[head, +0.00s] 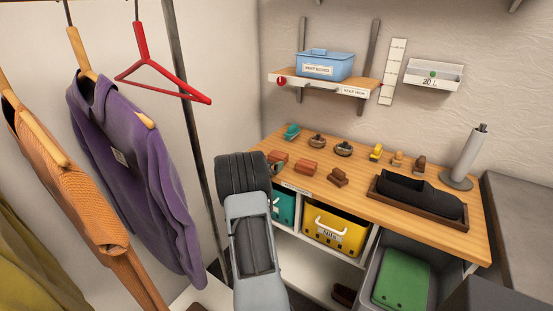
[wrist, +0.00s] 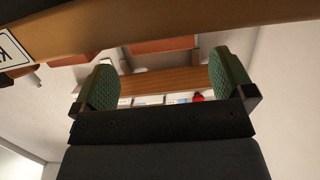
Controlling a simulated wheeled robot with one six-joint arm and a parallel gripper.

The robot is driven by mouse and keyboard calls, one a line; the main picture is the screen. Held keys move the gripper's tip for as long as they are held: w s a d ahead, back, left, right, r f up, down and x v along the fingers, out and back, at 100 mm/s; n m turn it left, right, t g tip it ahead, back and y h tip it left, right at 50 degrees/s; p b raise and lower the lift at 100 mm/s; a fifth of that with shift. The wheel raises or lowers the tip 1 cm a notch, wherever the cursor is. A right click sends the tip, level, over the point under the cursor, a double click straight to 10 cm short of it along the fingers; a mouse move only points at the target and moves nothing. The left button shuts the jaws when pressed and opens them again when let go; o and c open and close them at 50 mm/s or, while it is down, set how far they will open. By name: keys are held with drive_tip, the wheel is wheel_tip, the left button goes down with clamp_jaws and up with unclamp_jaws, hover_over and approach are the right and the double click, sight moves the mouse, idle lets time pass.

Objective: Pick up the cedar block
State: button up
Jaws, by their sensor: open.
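Two reddish-brown blocks lie on the wooden counter (head: 365,181) in the head view, a left one (head: 277,157) and a right one (head: 308,168). A darker brown piece (head: 338,178) lies to their right. I cannot tell which of these is the cedar block. My gripper shows in the wrist view (wrist: 165,88), with its two green-padded fingers wide apart and nothing held between them. In the head view my arm rises in front of the counter's left end, and the fingertips are hidden. Beyond the fingers are a brown plank-like surface and a reddish-brown piece (wrist: 165,46), which I cannot identify.
A black shoe (head: 420,195) lies in a tray on the counter, beside a grey upright roll (head: 466,160). Small items line the back. A yellow bin (head: 336,232) and grey tub (head: 365,279) are below. Hanging clothes (head: 125,160) fill the left. A wall shelf (head: 330,86) is above.

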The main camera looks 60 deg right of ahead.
sight(274, 158)
drive_tip(key=shift+d+f, duration=0.2)
drive_tip(key=shift+d, duration=1.05)
drive_tip(key=shift+d+f, duration=0.25)
drive_tip(key=shift+d, duration=1)
drive_tip(key=shift+d+f, duration=0.2)
drive_tip(key=shift+d, duration=1.05)
drive_tip(key=shift+c, duration=0.4)
drive_tip(key=c, duration=0.8)
